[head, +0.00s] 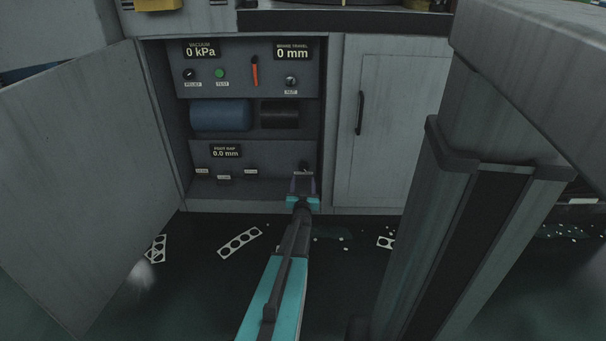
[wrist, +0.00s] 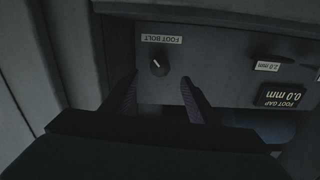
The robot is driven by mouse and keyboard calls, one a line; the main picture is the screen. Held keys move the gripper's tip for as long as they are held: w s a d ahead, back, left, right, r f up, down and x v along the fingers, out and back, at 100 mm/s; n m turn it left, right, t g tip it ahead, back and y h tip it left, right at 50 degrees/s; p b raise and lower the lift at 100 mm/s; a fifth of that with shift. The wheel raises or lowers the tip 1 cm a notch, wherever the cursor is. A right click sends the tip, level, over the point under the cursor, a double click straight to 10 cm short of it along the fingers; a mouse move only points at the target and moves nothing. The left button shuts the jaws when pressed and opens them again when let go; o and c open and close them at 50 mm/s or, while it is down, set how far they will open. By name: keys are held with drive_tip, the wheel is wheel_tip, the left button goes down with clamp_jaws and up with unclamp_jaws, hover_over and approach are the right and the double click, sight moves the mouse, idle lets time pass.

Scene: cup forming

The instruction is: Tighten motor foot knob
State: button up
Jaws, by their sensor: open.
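The motor foot knob is a small round black knob with a white pointer mark (wrist: 160,67) under the label FOOT BOLT, which reads upside down in the wrist view. In the head view the knob (head: 304,165) shows as a dark spot at the lower right of the open cabinet, just above my gripper. My gripper (head: 304,186) reaches into the cabinet. In the wrist view its two fingers (wrist: 158,80) are spread, one on each side of the knob's line, with a gap between each finger and the knob. The FOOT GAP display (head: 225,151) reads 0.0 mm.
Small tabs (head: 223,178) with labels sit left of the knob. Above are a blue motor cylinder (head: 220,115), a red-orange lever (head: 255,72) and two displays. The open door (head: 85,180) stands left; a closed door (head: 390,120) is right. Punched scrap strips (head: 240,241) lie on the floor.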

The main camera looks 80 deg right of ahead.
sight(303, 169)
drive_tip(key=d, duration=0.2)
drive_tip(key=d+b, duration=0.1)
drive_tip(key=d, duration=0.2)
drive_tip(key=w+d+b, duration=0.1)
drive_tip(key=d, duration=0.1)
drive_tip(key=shift+d+f, duration=0.15)
drive_tip(key=shift+d+b, duration=0.45)
drive_tip(key=shift+d, duration=0.25)
drive_tip(key=c, duration=1)
drive_tip(key=shift+w+a, duration=0.15)
drive_tip(key=shift+a, duration=0.15)
drive_tip(key=shift+c, duration=0.2)
drive_tip(key=shift+d+r, duration=0.2)
drive_tip(key=shift+d, duration=0.1)
